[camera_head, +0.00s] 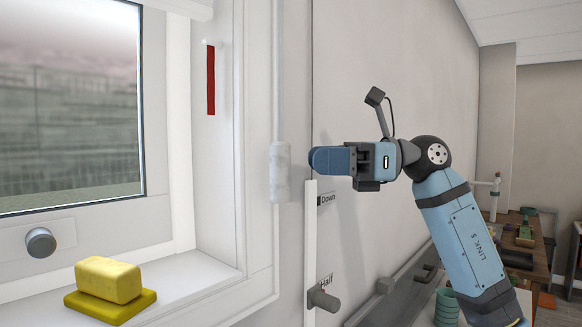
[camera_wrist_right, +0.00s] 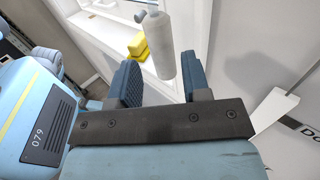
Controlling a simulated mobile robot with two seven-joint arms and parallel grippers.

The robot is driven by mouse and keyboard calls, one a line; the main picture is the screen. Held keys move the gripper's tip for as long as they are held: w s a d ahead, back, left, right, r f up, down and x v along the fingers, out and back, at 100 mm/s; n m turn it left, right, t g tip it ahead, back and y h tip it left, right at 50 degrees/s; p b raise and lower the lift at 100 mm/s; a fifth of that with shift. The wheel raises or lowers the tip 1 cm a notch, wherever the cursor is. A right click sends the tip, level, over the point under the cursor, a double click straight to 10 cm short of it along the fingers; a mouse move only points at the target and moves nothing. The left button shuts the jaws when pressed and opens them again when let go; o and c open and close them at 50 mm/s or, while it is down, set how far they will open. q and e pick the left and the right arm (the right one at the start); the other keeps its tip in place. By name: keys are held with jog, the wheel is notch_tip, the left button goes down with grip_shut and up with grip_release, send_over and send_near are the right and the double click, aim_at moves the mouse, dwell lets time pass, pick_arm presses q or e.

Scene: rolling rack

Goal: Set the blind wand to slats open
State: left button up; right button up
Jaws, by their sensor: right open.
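The blind wand hangs beside the window as a thin white rod with a thick, pale cylindrical handle (camera_head: 280,172) at its lower end. My right gripper (camera_head: 316,160) is just right of the handle in the head view, fingers pointing left at it, with a small gap seen between them. In the right wrist view, the handle (camera_wrist_right: 162,48) shows ahead, over the gap between the two spread blue fingers of the right gripper (camera_wrist_right: 165,82). The gripper is open and empty. My left gripper is not in view.
A yellow sponge-like block (camera_head: 108,279) lies on the sill. A strip with a grey knob (camera_head: 323,300) and labels "Down" and "Half" is on the wall below my right gripper. A red strip (camera_head: 211,80) hangs on the window reveal. A cluttered bench (camera_head: 515,240) stands far right.

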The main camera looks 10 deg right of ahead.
jog(key=d, duration=0.7)
jog(key=shift+s+b, duration=0.4)
jog(key=shift+b, duration=0.05)
